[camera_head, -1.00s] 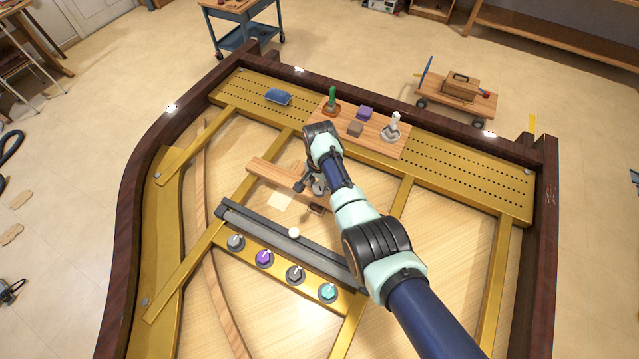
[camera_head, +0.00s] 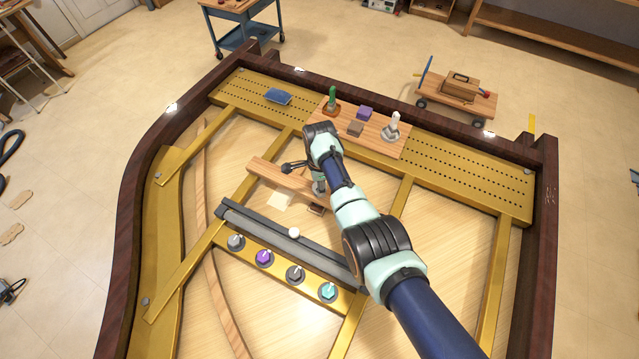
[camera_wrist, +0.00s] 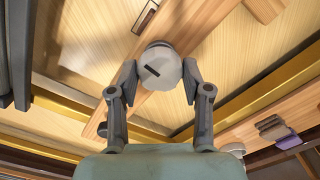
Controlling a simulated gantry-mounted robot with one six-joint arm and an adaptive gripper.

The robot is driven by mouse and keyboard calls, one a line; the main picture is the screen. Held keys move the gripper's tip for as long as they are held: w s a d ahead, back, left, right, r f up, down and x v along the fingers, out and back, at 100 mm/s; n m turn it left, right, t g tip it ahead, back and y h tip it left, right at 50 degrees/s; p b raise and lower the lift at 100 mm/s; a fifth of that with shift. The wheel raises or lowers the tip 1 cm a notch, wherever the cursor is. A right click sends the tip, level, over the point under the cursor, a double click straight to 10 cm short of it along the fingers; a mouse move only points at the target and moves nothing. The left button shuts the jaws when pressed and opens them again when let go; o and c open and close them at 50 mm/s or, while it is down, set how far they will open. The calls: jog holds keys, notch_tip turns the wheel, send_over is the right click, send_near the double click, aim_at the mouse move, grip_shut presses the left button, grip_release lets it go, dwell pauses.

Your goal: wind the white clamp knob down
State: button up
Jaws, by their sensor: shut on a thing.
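The white clamp knob (camera_wrist: 160,66) is a pale faceted knob with a dark slot in its top, seen in the wrist view. It sits over a wooden strip (camera_wrist: 150,105) that crosses the soundboard. My gripper (camera_wrist: 159,75) has one finger on each side of the knob and is shut on it. In the head view the knob (camera_head: 319,187) shows only partly beneath my arm, above the wooden strip (camera_head: 262,168). One dark finger of my gripper sticks out to the left there. The knob's underside and thread are hidden.
A wooden board (camera_head: 375,138) with tools and blocks lies behind my arm.

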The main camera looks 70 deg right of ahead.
jog(key=shift+m, duration=0.3)
jog(key=o, duration=1.2)
jog(key=shift+c, duration=0.2)
notch_tip(320, 180, up, 12)
